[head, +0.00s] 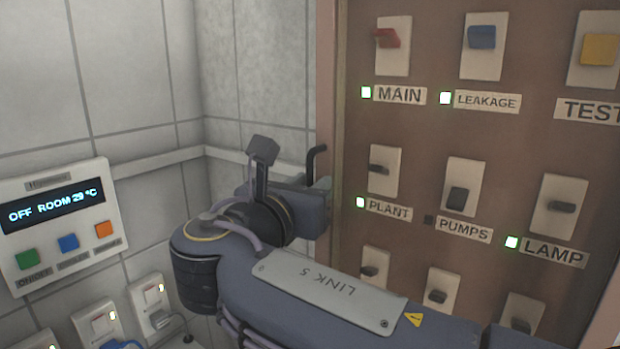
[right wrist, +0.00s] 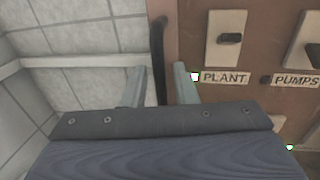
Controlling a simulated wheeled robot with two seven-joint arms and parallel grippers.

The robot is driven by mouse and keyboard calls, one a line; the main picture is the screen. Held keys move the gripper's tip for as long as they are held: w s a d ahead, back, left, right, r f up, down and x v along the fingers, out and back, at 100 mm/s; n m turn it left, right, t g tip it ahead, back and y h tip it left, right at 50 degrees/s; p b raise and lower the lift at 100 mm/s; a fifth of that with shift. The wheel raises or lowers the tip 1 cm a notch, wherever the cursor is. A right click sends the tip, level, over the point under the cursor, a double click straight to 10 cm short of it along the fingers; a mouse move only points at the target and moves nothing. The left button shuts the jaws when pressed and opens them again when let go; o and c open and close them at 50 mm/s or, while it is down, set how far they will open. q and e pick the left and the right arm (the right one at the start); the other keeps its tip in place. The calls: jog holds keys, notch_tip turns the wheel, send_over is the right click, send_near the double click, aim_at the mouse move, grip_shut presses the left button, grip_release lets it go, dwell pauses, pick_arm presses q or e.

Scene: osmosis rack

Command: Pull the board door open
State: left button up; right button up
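The board door (head: 425,150) is a brown panel on the right of the head view, carrying labelled switches; it also shows in the right wrist view (right wrist: 255,60). A thin black handle (head: 312,160) stands at its left edge. In the right wrist view the handle (right wrist: 158,45) runs down between the two fingers of my right gripper (right wrist: 161,68). The fingers are apart, with a visible gap on each side of the handle. In the head view my right gripper (head: 320,188) is at the handle, its fingers partly hidden by its own body. My left gripper is out of view.
A control panel (head: 62,222) with a lit display and wall switches (head: 103,322) are on the tiled wall at left. A pale rail (head: 165,161) runs along the walls. The board's PLANT switch (head: 384,169) is close to my right gripper. My right arm covers the board's lower left.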

jog(key=shift+w+d, duration=0.15)
jog(key=shift+w, duration=0.1)
grip_shut()
jog(key=shift+s, duration=0.1)
